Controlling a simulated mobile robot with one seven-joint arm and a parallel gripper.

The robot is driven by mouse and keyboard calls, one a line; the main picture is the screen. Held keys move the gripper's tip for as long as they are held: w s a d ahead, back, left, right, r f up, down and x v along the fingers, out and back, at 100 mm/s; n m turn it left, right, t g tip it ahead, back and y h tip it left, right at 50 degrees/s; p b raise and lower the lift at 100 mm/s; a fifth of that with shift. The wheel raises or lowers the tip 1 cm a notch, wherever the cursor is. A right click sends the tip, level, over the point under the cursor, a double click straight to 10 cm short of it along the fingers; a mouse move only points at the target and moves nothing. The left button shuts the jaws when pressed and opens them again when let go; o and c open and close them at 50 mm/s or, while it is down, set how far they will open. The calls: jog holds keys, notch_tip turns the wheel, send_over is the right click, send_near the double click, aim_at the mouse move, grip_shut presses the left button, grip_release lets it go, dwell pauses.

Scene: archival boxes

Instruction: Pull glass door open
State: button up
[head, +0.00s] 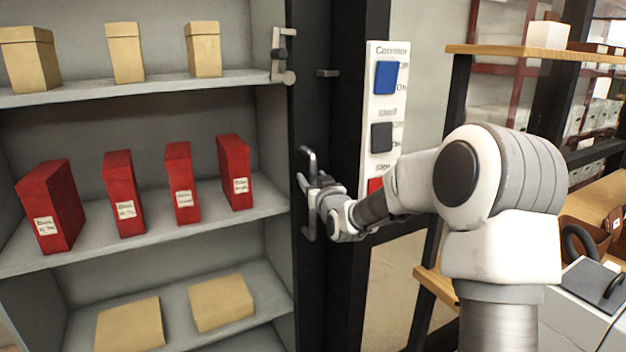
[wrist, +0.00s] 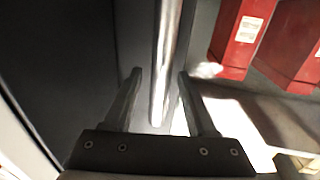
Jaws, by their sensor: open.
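The glass door shows as a dark vertical frame (head: 307,95) along the right side of the shelves; the glass itself is hard to make out. Its upright metal handle (head: 308,157) is partly hidden behind my gripper (head: 306,183). In the wrist view the handle (wrist: 165,50) is a bright bar running between the two fingers of my gripper (wrist: 159,78). The fingers are open, one on each side of the bar, with gaps visible on both sides. I cannot tell how deep the bar sits between them. The door appears closed.
Red boxes (head: 122,195) and tan boxes (head: 125,52) stand on the grey shelves. A white panel (head: 384,125) with blue, grey and red switches is right of the door. A wooden shelf unit (head: 540,52) stands at the right, behind my arm.

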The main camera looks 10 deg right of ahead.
grip_shut()
dwell(1.4)
